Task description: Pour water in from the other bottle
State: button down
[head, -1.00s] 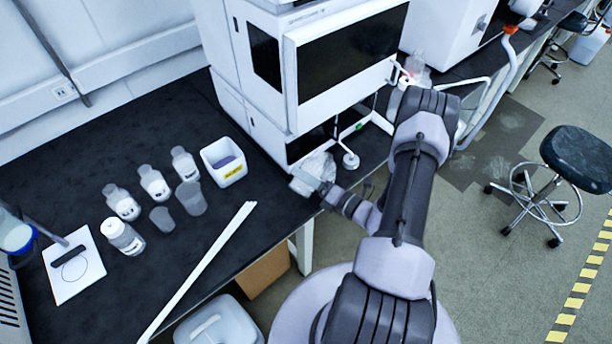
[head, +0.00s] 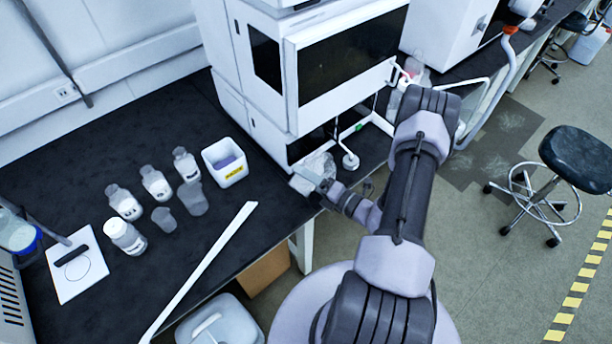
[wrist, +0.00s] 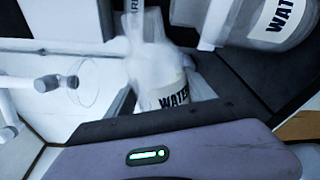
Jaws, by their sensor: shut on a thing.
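My gripper (head: 322,183) is at the front edge of the black bench, just below the white instrument stack. It is shut on a clear bottle with a WATER label (wrist: 172,98), seen above the gripper body in the wrist view and partly hidden by it. A second WATER bottle (wrist: 275,22) lies across the upper right of that view, tilted and cut off by the frame edge. In the head view a clear bottle shape (head: 320,164) shows beside the gripper; I cannot tell which of the two it is. The water level and any flow cannot be made out.
Several capped bottles (head: 125,237) and two translucent beakers (head: 193,199) stand on the left of the bench. A white tub (head: 225,163) with a yellow label is near the instrument stack (head: 340,65). A white plate (head: 76,265) is at far left. A stool (head: 560,160) stands on the right.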

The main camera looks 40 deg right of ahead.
jog(key=shift+r, duration=0.2)
jog(key=shift+r+m+p, duration=0.4)
jog(key=shift+m+p, duration=0.1)
jog(key=shift+m, duration=0.2)
jog(key=shift+r+m, duration=0.25)
jog(key=shift+m, duration=0.05)
dwell(2.5)
